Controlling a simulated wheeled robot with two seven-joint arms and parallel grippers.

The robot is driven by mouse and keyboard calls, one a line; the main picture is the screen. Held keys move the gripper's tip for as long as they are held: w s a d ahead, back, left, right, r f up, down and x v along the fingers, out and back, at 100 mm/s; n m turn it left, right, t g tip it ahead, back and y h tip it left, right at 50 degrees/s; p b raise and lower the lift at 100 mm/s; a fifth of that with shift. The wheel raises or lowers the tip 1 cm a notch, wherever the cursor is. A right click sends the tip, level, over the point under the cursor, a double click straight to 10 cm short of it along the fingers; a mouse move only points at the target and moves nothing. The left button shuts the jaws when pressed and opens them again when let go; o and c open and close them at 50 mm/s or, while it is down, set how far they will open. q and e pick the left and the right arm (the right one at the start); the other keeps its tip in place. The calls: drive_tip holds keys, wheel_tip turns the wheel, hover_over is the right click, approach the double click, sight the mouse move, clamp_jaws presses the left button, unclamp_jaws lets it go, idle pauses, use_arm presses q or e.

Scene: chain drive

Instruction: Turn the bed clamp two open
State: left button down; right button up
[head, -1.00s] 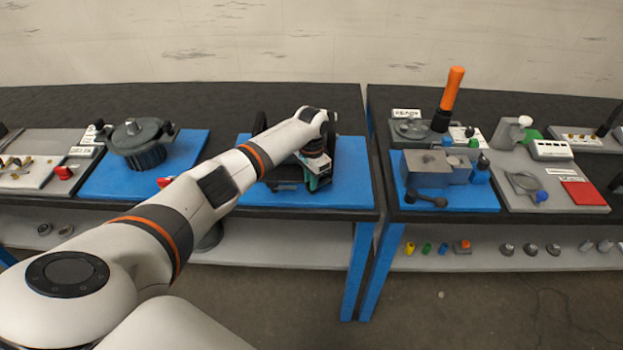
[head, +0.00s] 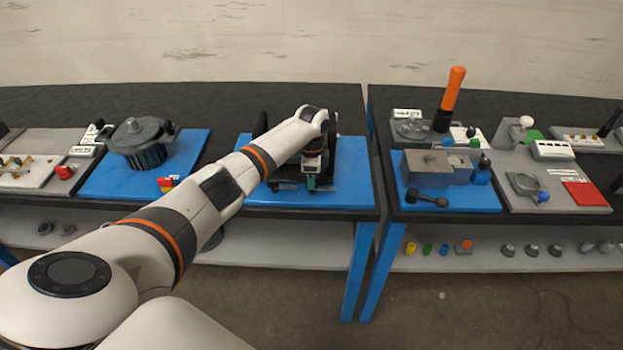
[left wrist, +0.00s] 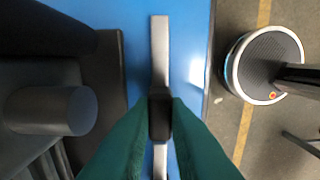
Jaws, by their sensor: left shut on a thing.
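A flat grey bar with a dark middle block, which I take for bed clamp two (left wrist: 159,50), shows in the left wrist view. It runs almost straight up and down the picture over a blue surface. The green fingertips of my left gripper (left wrist: 160,112) are shut on its dark middle block, one on each side. In the head view my left gripper (head: 312,178) points down at the front of a dark fixture (head: 260,125) on the blue mat. My arm and gripper hide much of the fixture and the clamp there. My right gripper is not in view.
A dark round housing (head: 147,155) stands on the blue mat to the left, with a red and yellow piece (head: 166,184) near its front. A grey vise-like block (head: 428,168) and an orange handle (head: 453,90) stand on the right bench. A gap separates the benches.

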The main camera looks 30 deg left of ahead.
use_arm(q)
drive_tip(key=shift+r, duration=0.1)
idle(0.4)
drive_tip(key=c, duration=1.4)
unclamp_jaws()
wheel_tip(320, 180, up, 12)
drive_tip(key=b, duration=0.2)
